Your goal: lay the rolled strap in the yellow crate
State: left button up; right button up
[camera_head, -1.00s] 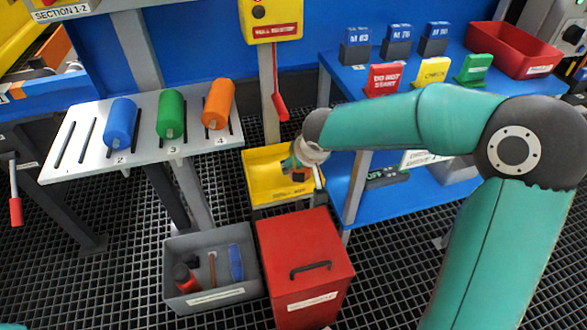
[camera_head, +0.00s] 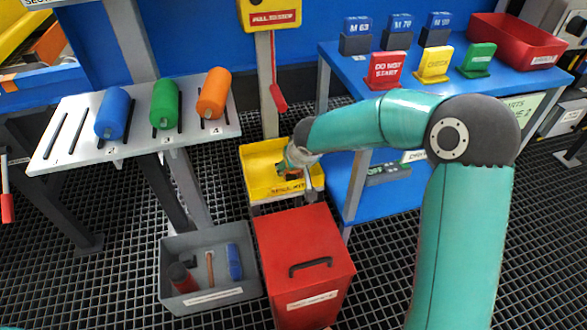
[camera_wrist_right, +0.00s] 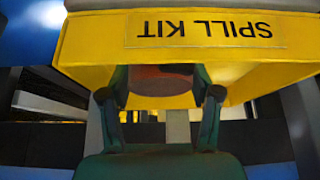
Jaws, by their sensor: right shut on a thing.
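My right gripper (camera_head: 296,172) is at the crate's right part in the head view. In the wrist view its two fingers (camera_wrist_right: 160,92) are shut on a dull reddish-brown thing (camera_wrist_right: 160,78), which I take for the rolled strap. The strap shows against the yellow wall; I cannot tell whether it is above the crate or inside it. My left gripper is not in view.
A red box (camera_head: 305,240) with a black handle stands just in front of the crate. A grey bin (camera_head: 215,293) with tools is to its left. A blue shelf table (camera_head: 345,75) is close on the right. A red lever (camera_head: 278,97) hangs behind the crate.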

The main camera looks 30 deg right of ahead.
jog(key=o, duration=1.1)
jog(key=shift+o, duration=0.2)
jog(key=shift+r, duration=0.3)
jog(key=p+v, duration=0.3)
jog(key=v, duration=0.7)
jog(key=shift+s+r, duration=0.15)
jog(key=shift+s+a+r+p, duration=0.1)
jog(key=shift+s+r+p, duration=0.25)
jog(key=shift+r, duration=0.1)
jog(key=shift+r, duration=0.1)
